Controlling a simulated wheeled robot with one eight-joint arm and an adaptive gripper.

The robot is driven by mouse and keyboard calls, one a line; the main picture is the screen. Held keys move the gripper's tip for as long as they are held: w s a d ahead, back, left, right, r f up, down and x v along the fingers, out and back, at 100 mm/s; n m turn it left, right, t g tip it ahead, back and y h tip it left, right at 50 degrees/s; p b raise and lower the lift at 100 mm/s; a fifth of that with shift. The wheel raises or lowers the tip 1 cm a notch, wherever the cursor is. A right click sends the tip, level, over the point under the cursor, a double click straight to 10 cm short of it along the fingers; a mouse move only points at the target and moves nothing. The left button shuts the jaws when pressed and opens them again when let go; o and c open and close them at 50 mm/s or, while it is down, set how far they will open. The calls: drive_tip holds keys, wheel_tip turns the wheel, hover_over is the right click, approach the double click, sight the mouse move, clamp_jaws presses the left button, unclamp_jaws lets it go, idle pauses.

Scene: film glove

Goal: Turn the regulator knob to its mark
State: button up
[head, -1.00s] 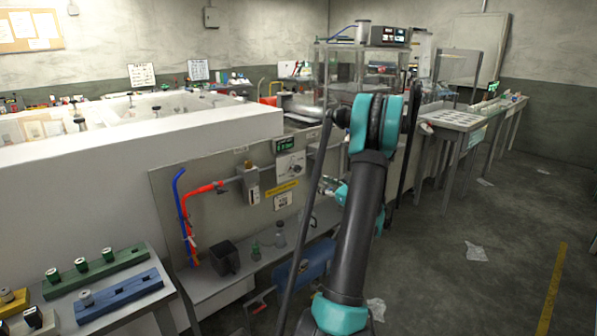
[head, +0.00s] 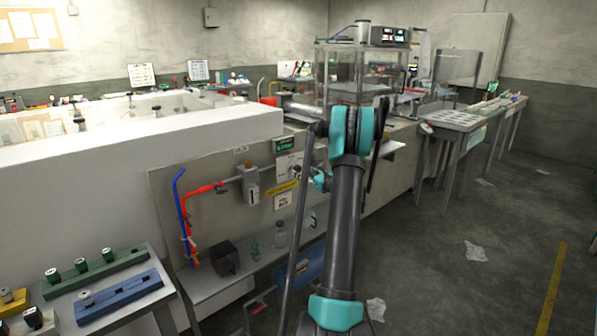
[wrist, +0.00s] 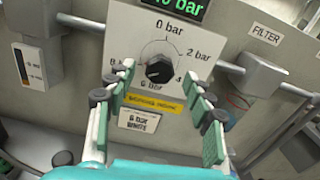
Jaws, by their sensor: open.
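The regulator knob (wrist: 159,70) is a small black knob on a white dial plate (wrist: 125,47), seen in the wrist view. The dial has printed marks including 0 bar, 2 bar, 4 and 6 bar. A white card (wrist: 138,122) below the yellow strip reads 6 bar. A green-lit display (wrist: 185,8) above the dial is cut off by the frame edge. My gripper (wrist: 160,82) is open, with one finger on each side of the knob, and nothing shows between them but the dial. In the head view my gripper (head: 305,174) is small, in front of the panel.
A box labelled FILTER (wrist: 252,73) sits on a pipe right of the dial. Another grey fitting (wrist: 38,68) is on the left. In the head view a red and blue hose (head: 190,205) hangs on the panel, with a black bin (head: 225,256) on the shelf below.

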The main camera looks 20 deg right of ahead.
sight(299, 170)
drive_tip(key=shift+x, duration=1.6)
drive_tip(key=c, duration=1.2)
